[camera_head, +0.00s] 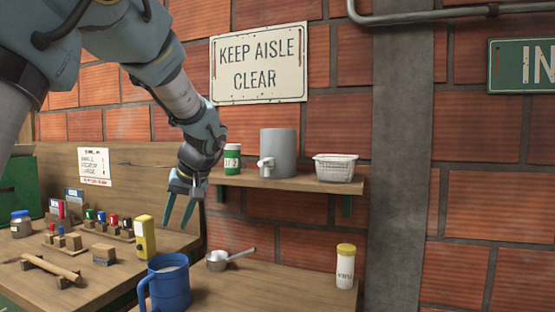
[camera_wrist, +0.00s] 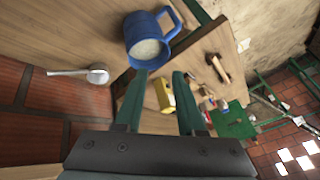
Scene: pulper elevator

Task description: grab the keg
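The keg (camera_head: 280,150) is a grey cylinder with a pale tap low on its left front. It stands upright on the wall shelf (camera_head: 290,183) in the head view. My gripper (camera_head: 175,224) hangs left of the shelf and lower than the keg, fingers pointing down. It is apart from the keg. In the wrist view my gripper (camera_wrist: 157,74) shows two green fingers spread apart with nothing held between them. The keg does not show in the wrist view.
A green-and-white can (camera_head: 232,157) stands left of the keg, and a white basket (camera_head: 337,167) stands to its right. Below are a blue mug (camera_head: 169,285), a metal scoop (camera_head: 218,262), a yellow-lidded jar (camera_head: 346,267) and a yellow box (camera_head: 145,238).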

